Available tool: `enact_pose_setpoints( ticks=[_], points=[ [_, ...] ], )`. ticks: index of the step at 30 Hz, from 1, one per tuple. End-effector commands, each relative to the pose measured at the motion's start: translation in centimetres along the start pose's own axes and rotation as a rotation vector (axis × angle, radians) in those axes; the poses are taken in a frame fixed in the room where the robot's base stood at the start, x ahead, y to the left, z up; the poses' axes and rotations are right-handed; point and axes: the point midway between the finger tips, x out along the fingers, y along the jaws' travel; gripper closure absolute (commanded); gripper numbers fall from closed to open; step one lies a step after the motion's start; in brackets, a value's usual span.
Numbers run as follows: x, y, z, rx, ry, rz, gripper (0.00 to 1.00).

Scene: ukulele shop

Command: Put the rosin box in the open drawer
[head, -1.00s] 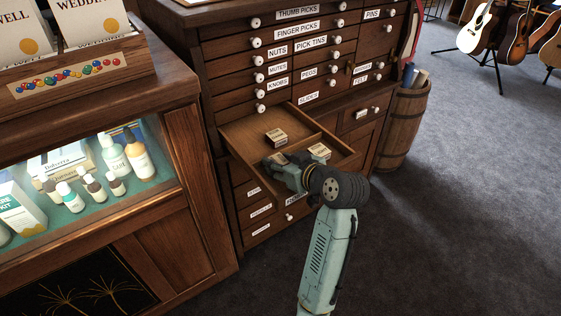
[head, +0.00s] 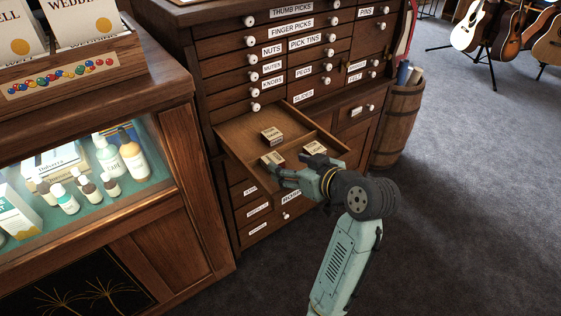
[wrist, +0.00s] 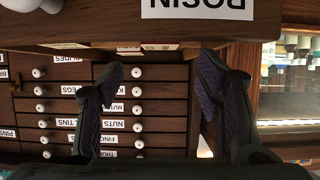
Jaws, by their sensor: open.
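The open drawer (head: 238,128) sticks out of the wooden cabinet, with a divider inside. Three small pale-topped boxes show in it: one box (head: 272,135) farther back, one box (head: 273,158) near the front-left, and one box (head: 315,148) right of the divider. Their print is too small to tell which is the rosin box. My gripper (head: 288,168) is open at the drawer's front edge, beside the front-left box. In the wrist view my gripper (wrist: 158,72) has spread, empty fingers below an upside-down ROSIN label (wrist: 197,8) on a wooden front.
Closed labelled drawers with white knobs (head: 253,91) rise above and behind the open drawer. A glass display counter (head: 180,150) with bottles stands at left. A barrel (head: 398,125) is right of the cabinet. Carpet (head: 470,220) is clear at right; guitars stand farther back.

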Motion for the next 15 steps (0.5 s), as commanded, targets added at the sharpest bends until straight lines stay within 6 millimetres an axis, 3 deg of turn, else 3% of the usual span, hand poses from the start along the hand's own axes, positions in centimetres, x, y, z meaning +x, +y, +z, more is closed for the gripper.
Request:
enact_pose_setpoints(
  ticks=[6,15],
  points=[
    [-3.6,0.1,-0.1,-0.001,0.001,0.003,0.41],
    [-4.7,0.0,0.0,-0.001,-0.001,0.000,0.41]
  ],
)
